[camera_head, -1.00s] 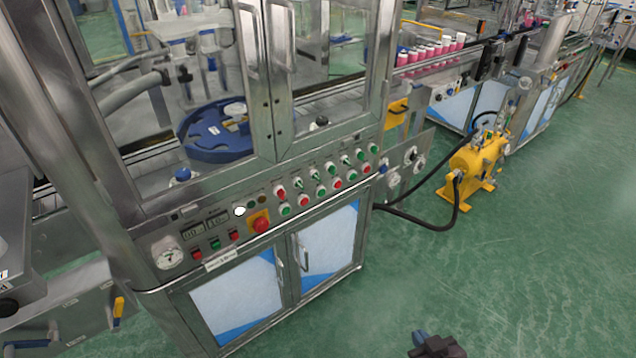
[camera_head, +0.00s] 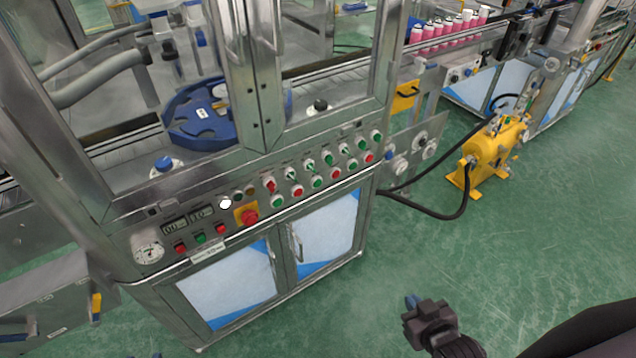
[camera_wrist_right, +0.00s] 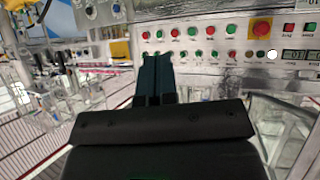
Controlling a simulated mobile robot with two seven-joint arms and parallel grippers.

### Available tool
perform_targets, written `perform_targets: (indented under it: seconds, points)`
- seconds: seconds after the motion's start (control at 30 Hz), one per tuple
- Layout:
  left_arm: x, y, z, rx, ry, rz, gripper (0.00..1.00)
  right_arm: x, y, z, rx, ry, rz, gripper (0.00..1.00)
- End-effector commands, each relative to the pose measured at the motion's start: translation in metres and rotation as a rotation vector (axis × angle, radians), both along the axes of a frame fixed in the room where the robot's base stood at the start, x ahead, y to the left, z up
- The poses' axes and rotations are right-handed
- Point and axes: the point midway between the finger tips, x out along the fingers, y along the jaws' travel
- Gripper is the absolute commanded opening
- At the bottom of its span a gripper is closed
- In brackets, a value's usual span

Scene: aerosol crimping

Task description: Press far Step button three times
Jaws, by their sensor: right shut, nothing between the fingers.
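The control panel (camera_head: 300,185) of the steel machine carries two rows of red and green push buttons and switches. The far end of its rows (camera_head: 376,136) is at the right in the head view. The labels are too small to read, so I cannot tell which button is the Step button. My right gripper (camera_head: 411,301) is shut and empty over the green floor, in front of and well apart from the panel. In the right wrist view its fingers (camera_wrist_right: 157,60) point toward the button rows (camera_wrist_right: 190,53). My left gripper is not in view.
A red emergency stop (camera_head: 248,215) on a yellow plate, digital displays (camera_head: 188,220) and a gauge (camera_head: 148,252) sit left on the panel. Cabinet doors (camera_head: 325,235) are below. A yellow unit (camera_head: 492,150) with black hoses stands right. Floor before the machine is open.

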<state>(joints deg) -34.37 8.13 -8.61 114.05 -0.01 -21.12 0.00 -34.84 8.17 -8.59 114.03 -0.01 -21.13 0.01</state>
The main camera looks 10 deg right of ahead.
Motion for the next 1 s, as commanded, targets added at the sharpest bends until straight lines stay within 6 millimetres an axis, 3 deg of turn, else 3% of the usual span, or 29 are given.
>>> perform_targets:
  seconds: [0.17,0.27,0.37,0.67,1.0]
  points:
    - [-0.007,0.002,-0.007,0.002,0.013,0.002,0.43,0.009,0.0,0.0,-0.025,-0.012,0.012,0.0]
    - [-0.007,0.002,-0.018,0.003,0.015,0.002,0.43,0.027,0.0,-0.005,-0.116,-0.033,0.045,0.0]
    - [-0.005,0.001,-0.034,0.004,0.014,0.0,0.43,0.059,0.001,-0.013,-0.291,-0.066,0.099,0.0]
    - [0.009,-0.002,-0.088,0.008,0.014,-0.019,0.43,0.17,0.006,-0.031,-1.034,-0.1,0.248,0.0]
    - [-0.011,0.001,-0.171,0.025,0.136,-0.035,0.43,0.267,0.031,-0.052,-1.844,0.042,0.316,0.0]
